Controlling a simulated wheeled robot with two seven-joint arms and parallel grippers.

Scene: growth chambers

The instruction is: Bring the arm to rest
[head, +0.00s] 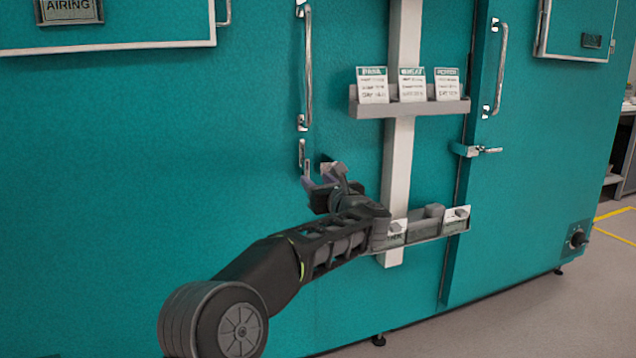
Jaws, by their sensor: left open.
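My left arm comes in from the bottom left and reaches toward the teal chamber front (130,170). My left gripper (318,184) is at its end, open, with nothing seen between its fingers. It is in front of the teal door, just below a small metal latch (302,154) and left of the white post (397,160). Whether the fingers touch the latch or the door cannot be told. My right gripper is not in view.
An upper shelf (410,108) on the post holds three cards. A lower shelf (425,236), partly behind my arm, holds cards and grey blocks. Long door handles (304,70) and a right-hand latch (480,150) stick out. A control knob (578,239) is at the right. Floor is free at the lower right.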

